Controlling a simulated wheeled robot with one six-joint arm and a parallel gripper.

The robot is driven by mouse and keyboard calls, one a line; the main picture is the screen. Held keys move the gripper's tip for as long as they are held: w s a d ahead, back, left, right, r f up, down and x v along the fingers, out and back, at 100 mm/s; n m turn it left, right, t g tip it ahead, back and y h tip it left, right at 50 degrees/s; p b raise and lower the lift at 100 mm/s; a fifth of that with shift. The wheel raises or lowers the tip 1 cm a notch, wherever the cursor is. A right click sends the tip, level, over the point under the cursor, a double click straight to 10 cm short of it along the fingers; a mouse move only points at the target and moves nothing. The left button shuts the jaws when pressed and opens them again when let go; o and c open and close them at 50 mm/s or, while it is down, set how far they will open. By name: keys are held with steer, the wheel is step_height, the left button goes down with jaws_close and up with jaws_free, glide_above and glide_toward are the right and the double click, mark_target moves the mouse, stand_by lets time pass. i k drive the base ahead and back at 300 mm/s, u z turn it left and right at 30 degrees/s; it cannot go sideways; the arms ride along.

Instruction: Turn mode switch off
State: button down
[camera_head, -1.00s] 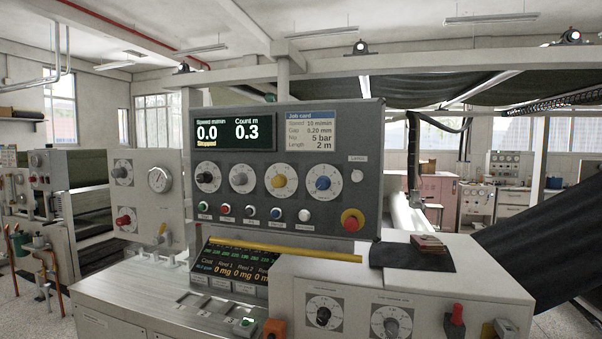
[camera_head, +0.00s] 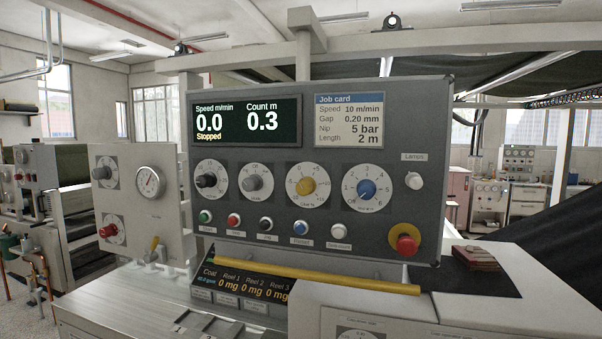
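The grey control panel (camera_head: 320,90) fills the middle of the view. It carries a row of round dials: a black knob (camera_head: 207,181), a grey knob (camera_head: 253,184), a yellow knob (camera_head: 306,186) and a blue knob (camera_head: 367,188). The grey knob's dial has only a few marks, with small lettering near its top. It looks like a selector and may be the mode switch, but its caption is too small to read, and I cannot tell its setting. The display (camera_head: 245,122) reads 0.0 speed, 0.3 m count and "Stopped". My gripper is not in view.
Below the dials is a row of small buttons, including a green one (camera_head: 205,216) and a blue one (camera_head: 301,228). A red emergency button (camera_head: 405,243) sits at lower right. A yellow bar (camera_head: 330,277) runs below the panel. A gauge box (camera_head: 135,210) stands at left.

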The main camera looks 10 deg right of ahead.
mark_target(255, 182)
steer(key=z, duration=0.15)
steer(key=k, duration=0.35)
steer(key=u, duration=1.65)
steer(key=i, duration=1.1)
steer(key=z, duration=0.55)
